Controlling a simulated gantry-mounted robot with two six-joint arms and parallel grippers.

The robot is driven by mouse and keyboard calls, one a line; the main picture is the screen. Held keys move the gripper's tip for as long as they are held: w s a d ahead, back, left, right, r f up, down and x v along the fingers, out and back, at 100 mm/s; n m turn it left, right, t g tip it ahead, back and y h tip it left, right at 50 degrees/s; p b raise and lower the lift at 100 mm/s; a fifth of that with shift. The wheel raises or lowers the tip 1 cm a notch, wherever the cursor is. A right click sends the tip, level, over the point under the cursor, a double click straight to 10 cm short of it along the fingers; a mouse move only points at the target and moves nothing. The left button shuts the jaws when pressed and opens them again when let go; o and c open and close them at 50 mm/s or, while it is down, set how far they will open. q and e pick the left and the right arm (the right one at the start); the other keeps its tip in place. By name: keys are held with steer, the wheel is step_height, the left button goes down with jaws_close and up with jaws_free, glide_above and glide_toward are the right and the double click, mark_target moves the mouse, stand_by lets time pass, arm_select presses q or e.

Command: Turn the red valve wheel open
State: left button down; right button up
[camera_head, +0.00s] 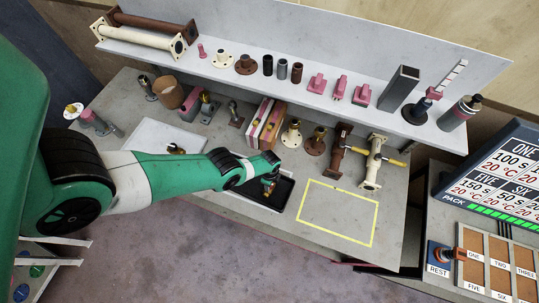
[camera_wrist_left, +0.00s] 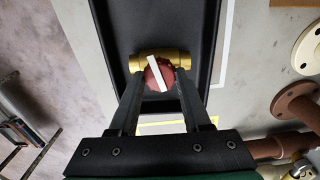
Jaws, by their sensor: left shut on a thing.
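The red valve wheel (camera_wrist_left: 158,75) has a white bar across its top, tilted a little from the picture's vertical. It sits on a brass valve body (camera_wrist_left: 185,60) lying across the black tray (camera_wrist_left: 170,20). The tray also shows in the head view (camera_head: 286,203). My left gripper (camera_wrist_left: 160,78) has a finger on each side of the wheel and is shut on it. In the head view my left gripper (camera_head: 268,188) reaches down over the tray, and the wheel is mostly hidden there. My right gripper is in neither view.
Right of the tray is a yellow taped rectangle (camera_head: 338,212) on clear bench. Flanged pipes (camera_head: 341,147) and pink-sided boxes stand behind the tray. A white tray (camera_head: 160,136) lies left of it, partly behind my arm. A shelf (camera_head: 225,68) of parts runs above.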

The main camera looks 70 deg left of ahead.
arm_select(q)
steer(key=shift+n, duration=0.5)
steer(key=n, duration=0.2)
steer(key=shift+n, duration=0.4)
steer(key=n, duration=0.3)
steer(key=shift+n+b, duration=0.3)
steer(key=shift+b, duration=0.05)
steer(key=n, duration=0.3)
steer(key=shift+n, duration=2.2)
steer(key=shift+c, duration=1.8)
jaws_free()
